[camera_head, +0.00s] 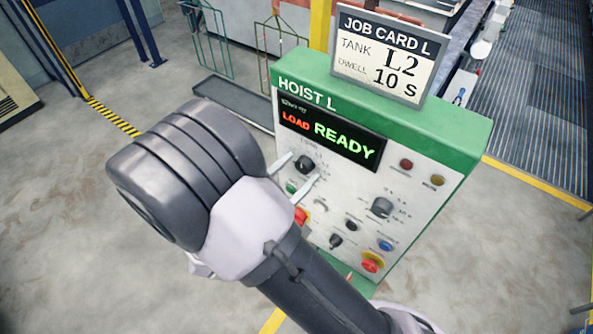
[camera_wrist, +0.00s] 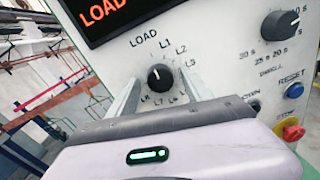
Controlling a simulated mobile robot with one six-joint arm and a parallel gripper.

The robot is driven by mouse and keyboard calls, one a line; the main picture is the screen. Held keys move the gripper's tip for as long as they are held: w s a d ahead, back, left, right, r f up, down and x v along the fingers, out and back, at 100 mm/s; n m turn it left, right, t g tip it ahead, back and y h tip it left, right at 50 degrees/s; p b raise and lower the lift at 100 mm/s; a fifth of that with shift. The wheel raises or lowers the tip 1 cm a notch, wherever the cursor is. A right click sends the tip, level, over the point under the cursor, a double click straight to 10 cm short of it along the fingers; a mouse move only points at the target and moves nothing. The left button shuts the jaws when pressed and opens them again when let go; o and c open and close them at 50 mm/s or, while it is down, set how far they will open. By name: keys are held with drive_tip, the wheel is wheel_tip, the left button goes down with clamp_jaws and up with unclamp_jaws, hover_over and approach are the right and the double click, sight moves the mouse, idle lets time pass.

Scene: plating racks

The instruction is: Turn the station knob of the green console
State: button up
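The green console (camera_head: 425,115), labelled HOIST L, has a pale front panel and a green top. Its station knob (camera_head: 305,164) is black and round, and it also shows in the wrist view (camera_wrist: 158,77). Marks LOAD, L1, L2, L3 and others ring the knob. Its white pointer line points roughly up, near LOAD. My gripper (camera_head: 298,171) is open, with its two pale fingers on either side of the knob. In the wrist view my gripper (camera_wrist: 157,92) shows the knob between and beyond the fingers; contact cannot be told.
A job card (camera_head: 387,57) on top reads TANK L2, DWELL 10 S. The display (camera_head: 331,139) reads LOAD READY. A dwell knob (camera_head: 382,207), a blue reset button (camera_head: 386,245) and a red stop button (camera_head: 371,263) sit to the right. Wire racks (camera_head: 213,45) stand behind at left.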

clamp_jaws()
drive_tip(key=shift+m, duration=0.4)
drive_tip(key=m+b, duration=0.3)
drive_tip(key=m, duration=0.2)
drive_tip(key=shift+f+m+b, duration=0.1)
drive_tip(key=shift+m+b, duration=0.3)
drive_tip(key=m+b, duration=0.2)
drive_tip(key=shift+m+y, duration=0.4)
drive_tip(key=shift+m+b, duration=0.9)
drive_tip(key=shift+b, duration=0.05)
drive_tip(key=shift+r, duration=0.2)
drive_tip(key=shift+o, duration=0.2)
unclamp_jaws()
